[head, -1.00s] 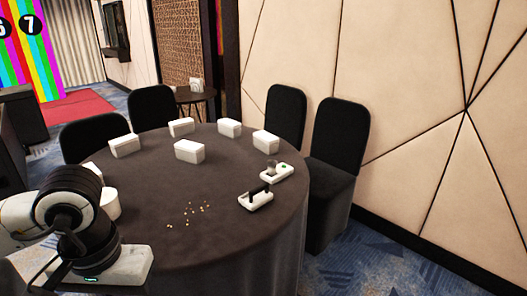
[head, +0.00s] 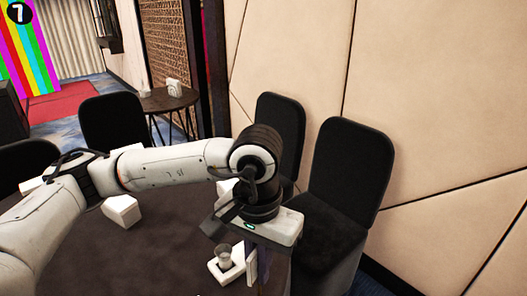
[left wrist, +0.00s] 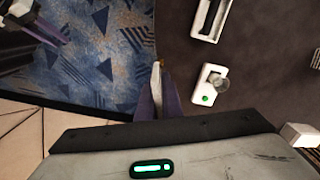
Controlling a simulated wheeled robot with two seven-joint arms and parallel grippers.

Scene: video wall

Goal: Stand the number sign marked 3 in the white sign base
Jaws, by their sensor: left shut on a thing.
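My left gripper (head: 257,265) hangs over the right side of the dark round table, jaws down. It is shut on a thin pale plate, likely the number sign (left wrist: 156,80), seen almost edge-on between the purple fingers in the left wrist view. Its number cannot be read. Close beside it on the table is a white block (head: 225,272) with a clear cup-like piece; the left wrist view shows its green dot (left wrist: 205,99). Another white piece with a long dark slot (left wrist: 208,25) lies farther along. I cannot tell for sure which is the sign base.
The dark tablecloth (left wrist: 265,50) is bare around the white pieces. White boxes (head: 121,211) stand farther back, partly behind my left arm. Black chairs (head: 345,165) stand close to the table's right edge, beside a panelled wall (head: 430,120).

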